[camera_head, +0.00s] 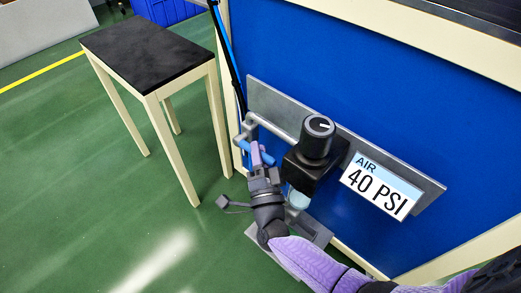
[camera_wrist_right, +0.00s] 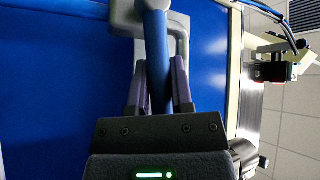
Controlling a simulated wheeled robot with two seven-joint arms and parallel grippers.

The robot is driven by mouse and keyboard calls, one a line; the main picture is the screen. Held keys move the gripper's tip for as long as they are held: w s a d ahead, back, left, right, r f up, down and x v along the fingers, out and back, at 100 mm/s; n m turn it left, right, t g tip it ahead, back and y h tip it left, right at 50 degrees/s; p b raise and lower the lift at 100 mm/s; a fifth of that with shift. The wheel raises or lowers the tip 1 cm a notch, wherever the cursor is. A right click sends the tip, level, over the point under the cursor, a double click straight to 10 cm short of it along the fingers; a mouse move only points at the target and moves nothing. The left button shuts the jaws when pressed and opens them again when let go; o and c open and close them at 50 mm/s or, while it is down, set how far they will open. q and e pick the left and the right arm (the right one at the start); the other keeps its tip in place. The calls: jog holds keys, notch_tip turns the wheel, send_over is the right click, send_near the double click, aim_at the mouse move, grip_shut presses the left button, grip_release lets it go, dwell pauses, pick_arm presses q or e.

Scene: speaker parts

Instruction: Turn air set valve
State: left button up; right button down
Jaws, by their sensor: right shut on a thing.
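The blue valve handle (camera_head: 245,146) sits on grey piping at the left end of a grey mounting plate, in the head view. My right gripper (camera_head: 258,152) reaches it from below, shut on the handle. In the right wrist view, the blue handle (camera_wrist_right: 155,45) runs between the two purple fingers of my right gripper (camera_wrist_right: 158,85), with the grey pipe fitting (camera_wrist_right: 180,35) behind it. A black regulator (camera_head: 305,172) with a round knob (camera_head: 318,137) is just right of the gripper. My left gripper is not in view.
A small black-topped table (camera_head: 145,55) stands at the left. Green floor (camera_head: 90,190) is clear in front of it.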

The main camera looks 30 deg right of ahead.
jog(key=c, duration=0.5)
grip_release()
